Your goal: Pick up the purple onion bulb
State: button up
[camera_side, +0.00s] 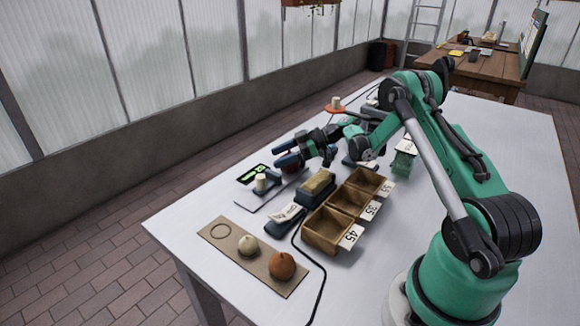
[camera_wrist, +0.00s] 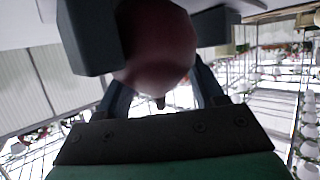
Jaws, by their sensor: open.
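The purple onion bulb (camera_wrist: 158,48) shows in the wrist view as a dull pinkish-purple round shape with a short pointed tip. It sits between the two dark fingers of my gripper (camera_side: 284,154). The fingers are open, with the bulb between them; the frames do not show clearly whether either finger touches it. In the side view, my gripper is low over the far left part of the white table, just behind the scale with a green display (camera_side: 257,174). The bulb is mostly hidden by the fingers there.
A brown board (camera_side: 215,240) at the front holds a white bulb (camera_side: 247,246), an orange-brown bulb (camera_side: 282,266) and an empty ring outline. Wooden bins (camera_side: 327,232) with number cards stand right of it. A black cable crosses the table.

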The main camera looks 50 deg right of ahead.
grip_shut()
dwell(0.3)
jog(key=shift+r, duration=0.6)
notch_tip(320, 180, up, 18)
jog(key=s+a+r+m+t+h, duration=0.1)
jog(key=a+r+m+h, duration=0.1)
jog(key=a, duration=0.6)
jog(key=s+a+r+m+t+h, duration=0.2)
jog(key=a+r+m+h, duration=0.1)
jog(key=a, duration=0.5)
jog(key=shift+a+r+m+h, duration=0.15)
jog(key=shift+a+m+h, duration=0.15)
